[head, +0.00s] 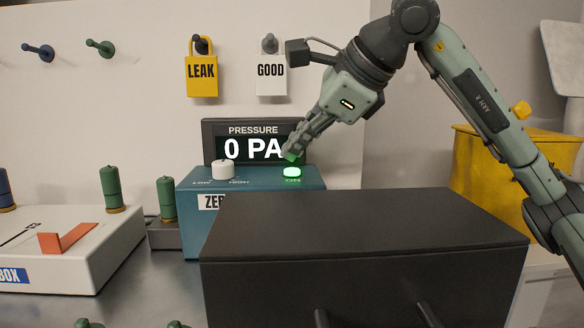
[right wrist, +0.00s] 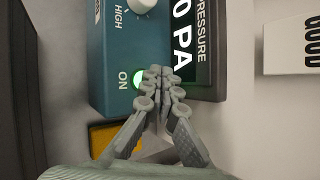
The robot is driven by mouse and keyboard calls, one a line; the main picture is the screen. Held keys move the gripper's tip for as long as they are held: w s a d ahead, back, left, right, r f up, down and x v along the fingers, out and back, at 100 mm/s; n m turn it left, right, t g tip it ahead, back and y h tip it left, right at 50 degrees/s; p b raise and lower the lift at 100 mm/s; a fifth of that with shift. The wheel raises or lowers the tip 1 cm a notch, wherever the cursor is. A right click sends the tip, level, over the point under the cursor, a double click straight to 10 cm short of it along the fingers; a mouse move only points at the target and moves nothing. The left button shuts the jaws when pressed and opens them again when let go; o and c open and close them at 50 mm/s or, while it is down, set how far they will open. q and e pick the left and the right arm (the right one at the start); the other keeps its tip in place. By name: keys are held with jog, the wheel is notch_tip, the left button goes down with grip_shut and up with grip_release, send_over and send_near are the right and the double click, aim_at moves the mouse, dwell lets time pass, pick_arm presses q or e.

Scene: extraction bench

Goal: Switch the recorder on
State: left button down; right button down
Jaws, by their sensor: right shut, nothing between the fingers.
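The recorder is a teal box (head: 250,183) on the bench with a black display (head: 212,143) reading "PRESSURE 0 PA". Its round ON button (head: 292,173) glows greenish white at the box's right end. My right gripper (head: 292,154) is shut and empty, its fingertips just above and behind the button in the head view. In the right wrist view the shut fingertips (right wrist: 160,74) are beside the glowing button (right wrist: 139,79), partly in front of the display. I cannot tell whether they touch the box. My left gripper is not in view.
A large dark box (head: 365,225) stands in front of the recorder. A white knob (head: 223,169) sits on the recorder's left. A white box (head: 75,245) with an orange lever is at left. LEAK (head: 202,75) and GOOD (head: 271,75) tags hang behind.

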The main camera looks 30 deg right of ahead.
aim_at(295, 171)
jog(key=shift+r+p, duration=2.25)
jog(key=shift+r, duration=0.3)
jog(key=shift+f, duration=0.1)
